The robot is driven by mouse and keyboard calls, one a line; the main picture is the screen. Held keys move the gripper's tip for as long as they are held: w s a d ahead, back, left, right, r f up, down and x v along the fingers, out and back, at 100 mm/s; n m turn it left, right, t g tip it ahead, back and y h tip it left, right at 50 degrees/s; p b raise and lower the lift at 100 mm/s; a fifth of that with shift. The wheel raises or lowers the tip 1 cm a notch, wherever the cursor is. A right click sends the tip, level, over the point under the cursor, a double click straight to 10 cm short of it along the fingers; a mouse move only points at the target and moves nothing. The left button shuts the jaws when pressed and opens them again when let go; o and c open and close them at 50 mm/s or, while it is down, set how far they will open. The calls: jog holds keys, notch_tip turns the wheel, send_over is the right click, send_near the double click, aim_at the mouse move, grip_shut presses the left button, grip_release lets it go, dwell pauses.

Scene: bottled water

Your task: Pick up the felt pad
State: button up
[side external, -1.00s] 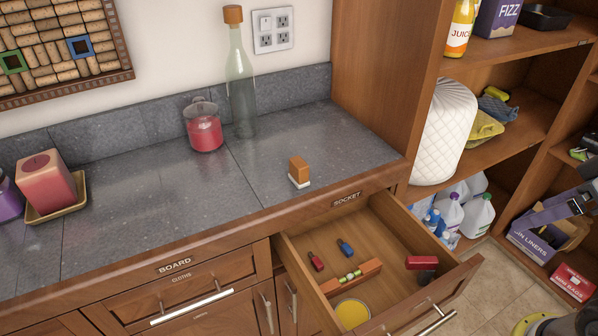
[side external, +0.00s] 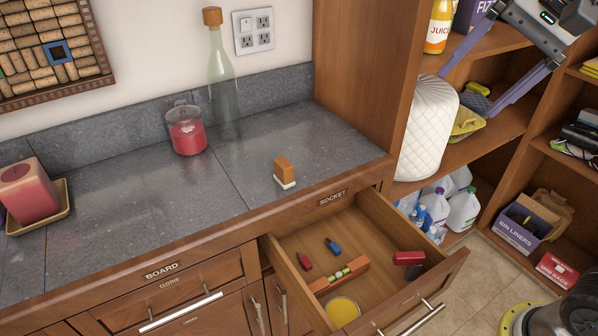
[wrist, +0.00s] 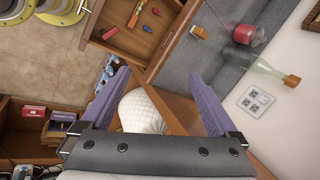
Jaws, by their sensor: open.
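No thing is marked as a felt pad. A small orange-brown block with a pale white layer under it (side external: 284,172) stands on the grey counter near its front edge, above the open drawer; its white layer may be felt, but I cannot tell. The block also shows in the wrist view (wrist: 199,32), upper right. My gripper (side external: 452,105) is at the upper right of the side view, in front of the shelves, well apart from the block. Its two purple fingers are spread and empty; they also frame the bottom half of the wrist view (wrist: 158,75).
An open drawer (side external: 383,247) holds red and blue small pieces, a wooden bar with green parts, a yellow disc and a dark red block. A red candle jar (side external: 187,132) and a tall glass bottle (side external: 223,90) stand behind the block. Shelves (side external: 500,125) stand right.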

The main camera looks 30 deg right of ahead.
jog(key=w+a+r+m+g+y, duration=0.15)
jog(key=w+a+m, duration=0.25)
jog(key=w, duration=0.9)
jog(key=m+g, duration=0.1)
jog(key=g, duration=0.2)
send_over(286, 162)
jog(key=d, duration=0.6)
notch_tip(286, 162, down, 14)
jog(key=shift+y, duration=0.35)
jog(key=x, duration=0.7)
jog(key=d+x, duration=0.1)
jog(key=x, duration=0.3)
jog(key=shift+w+f, duration=0.2)
jog(key=shift+w, duration=0.05)
jog(key=x, duration=0.3)
jog(key=a+x, duration=0.1)
jog(key=x, duration=0.1)
jog(key=shift+s+r, duration=0.1)
jog(key=shift+s, duration=0.15)
jog(key=shift+a+f, duration=0.15)
jog(key=shift+f, duration=0.35)
jog(key=c, duration=1.4)
jog(key=shift+r, duration=0.1)
jog(key=shift+c, duration=0.2)
